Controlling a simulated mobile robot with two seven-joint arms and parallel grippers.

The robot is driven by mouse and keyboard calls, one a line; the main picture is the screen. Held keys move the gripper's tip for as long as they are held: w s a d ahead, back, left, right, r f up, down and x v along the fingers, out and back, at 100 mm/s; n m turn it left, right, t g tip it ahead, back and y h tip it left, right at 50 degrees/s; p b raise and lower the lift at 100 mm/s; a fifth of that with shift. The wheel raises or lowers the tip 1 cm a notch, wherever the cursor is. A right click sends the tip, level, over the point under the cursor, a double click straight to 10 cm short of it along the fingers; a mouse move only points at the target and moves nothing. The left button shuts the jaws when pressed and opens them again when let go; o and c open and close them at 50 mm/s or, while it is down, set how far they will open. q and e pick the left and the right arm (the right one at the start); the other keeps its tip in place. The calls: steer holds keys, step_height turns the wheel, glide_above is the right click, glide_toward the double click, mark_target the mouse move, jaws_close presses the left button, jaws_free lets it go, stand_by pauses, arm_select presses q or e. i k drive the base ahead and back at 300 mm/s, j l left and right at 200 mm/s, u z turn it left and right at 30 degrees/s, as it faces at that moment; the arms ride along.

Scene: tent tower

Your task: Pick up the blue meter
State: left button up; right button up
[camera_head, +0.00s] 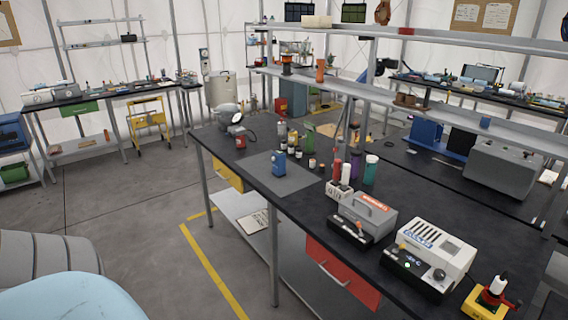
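A small blue device, which looks like the blue meter (279,164), stands upright on a grey mat (290,182) on the dark workbench (237,162). Nothing covers it from this side. It sits near the bench's left edge. Neither of my grippers shows in the head view.
Several small bottles and jars stand behind the meter. A red item (240,142) and a magnifier lamp (229,114) are at the bench's far end. Grey and white boxes (430,252) fill the near end. A shelf (400,100) runs above.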

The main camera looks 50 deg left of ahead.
mark_target(279, 165)
steer(key=u, duration=1.55)
steer(key=i+j+u, duration=0.1)
steer(key=i, duration=0.3)
steer(key=i+j+u, duration=0.1)
steer(key=i, duration=0.3)
